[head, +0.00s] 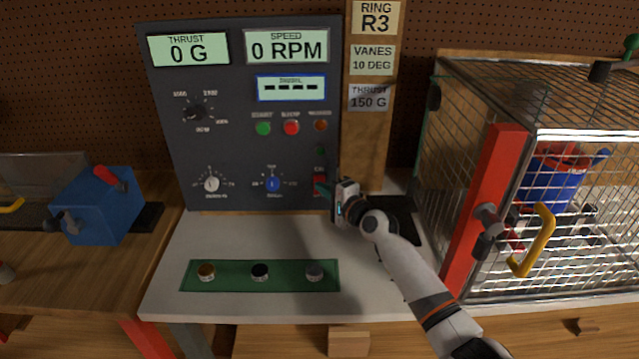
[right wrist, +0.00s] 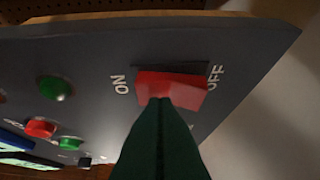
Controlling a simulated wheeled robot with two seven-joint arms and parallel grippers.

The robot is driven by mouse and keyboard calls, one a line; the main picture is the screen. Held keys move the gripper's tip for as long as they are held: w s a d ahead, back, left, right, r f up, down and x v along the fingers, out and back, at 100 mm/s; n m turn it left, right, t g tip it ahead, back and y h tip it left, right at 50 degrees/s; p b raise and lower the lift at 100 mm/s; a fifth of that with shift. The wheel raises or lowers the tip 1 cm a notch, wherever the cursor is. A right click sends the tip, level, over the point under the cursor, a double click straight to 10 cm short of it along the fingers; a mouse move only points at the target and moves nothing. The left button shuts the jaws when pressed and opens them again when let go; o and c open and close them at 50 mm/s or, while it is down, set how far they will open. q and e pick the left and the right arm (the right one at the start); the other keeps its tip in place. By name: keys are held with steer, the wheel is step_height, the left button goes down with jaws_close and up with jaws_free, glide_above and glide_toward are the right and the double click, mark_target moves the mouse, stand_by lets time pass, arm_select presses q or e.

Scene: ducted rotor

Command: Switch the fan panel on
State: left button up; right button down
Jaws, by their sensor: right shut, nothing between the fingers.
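The fan panel (head: 240,155) is a dark grey upright board with displays, knobs and buttons. Its red rocker switch (head: 319,181) is at the lower right, partly hidden by my gripper in the head view. In the right wrist view the red rocker (right wrist: 172,90) lies between the words ON and OFF. My right gripper (head: 325,187) is shut and empty, its tips at the switch. In the right wrist view its green fingertips (right wrist: 160,102) overlap the rocker's edge nearer ON; I cannot tell whether they touch. My left gripper is not in view.
A wire cage (head: 540,170) with a red post and yellow handle stands at the right. A green strip (head: 235,285) with three round pieces lies on the white bench before the panel. A blue box (head: 98,205) is at the left. The displays read 0 G and 0 RPM.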

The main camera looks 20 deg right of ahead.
steer(key=shift+s, duration=0.15)
steer(key=shift+s+a+f+p, duration=0.2)
steer(key=shift+s+f+p, duration=0.2)
steer(key=shift+s, duration=0.25)
steer(key=s, duration=0.1)
steer(key=s+a+f+p, duration=0.1)
steer(key=s, duration=0.1)
steer(key=s+f, duration=0.1)
steer(key=shift+s+a, duration=0.15)
steer(key=shift+s, duration=0.05)
stand_by(0.4)
